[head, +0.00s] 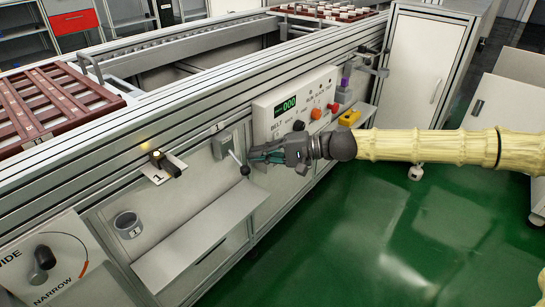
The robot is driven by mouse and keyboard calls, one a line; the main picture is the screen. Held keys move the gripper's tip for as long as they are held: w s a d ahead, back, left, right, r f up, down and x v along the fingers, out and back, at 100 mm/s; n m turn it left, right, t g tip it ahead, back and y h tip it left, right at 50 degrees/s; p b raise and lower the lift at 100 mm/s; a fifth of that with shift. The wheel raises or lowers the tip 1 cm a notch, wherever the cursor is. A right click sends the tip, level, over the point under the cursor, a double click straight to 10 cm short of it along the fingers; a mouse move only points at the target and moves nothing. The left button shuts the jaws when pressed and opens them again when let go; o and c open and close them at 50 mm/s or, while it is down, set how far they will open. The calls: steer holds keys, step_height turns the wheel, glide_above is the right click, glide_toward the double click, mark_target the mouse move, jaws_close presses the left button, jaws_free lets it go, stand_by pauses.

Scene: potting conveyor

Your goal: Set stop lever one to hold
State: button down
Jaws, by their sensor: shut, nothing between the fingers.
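Stop lever one is a grey box (223,146) on the conveyor's side, with a "1" above it. Its thin rod slants down and to the right and ends in a black knob (245,171). Any hold marking is too small to read. My gripper (256,155) reaches in from the right, its fingers shut and empty. The fingertips lie just right of the rod and slightly above the knob in the picture. I cannot tell whether they touch the lever.
A belt panel (292,88) with a green "000" display and knobs is behind my gripper. A sensor-like block (165,163) and a grey cup (128,224) are to the left. A shelf (200,235) juts out below the lever. The green floor (370,240) is open at the right.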

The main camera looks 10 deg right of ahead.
mark_target(239, 162)
steer(key=shift+b+x, duration=0.35)
steer(key=shift+x, duration=0.65)
steer(key=shift+s+d+r+b, duration=0.15)
steer(key=shift+s+b, duration=0.1)
steer(key=shift+s, duration=0.4)
steer(key=shift+s+d+r+b, duration=0.1)
steer(key=shift+s+b, duration=0.1)
steer(key=shift+s, duration=0.45)
steer(key=shift+s+d+r+b, duration=0.15)
steer(key=shift+s+b, duration=0.1)
steer(key=shift+s, duration=0.45)
steer(key=shift+r, duration=0.15)
steer(key=shift+r+p, duration=0.15)
steer(key=shift+p, duration=0.85)
steer(key=shift+s+h+p, duration=0.1)
steer(key=shift+h+p, duration=0.2)
steer(key=shift+p, duration=0.1)
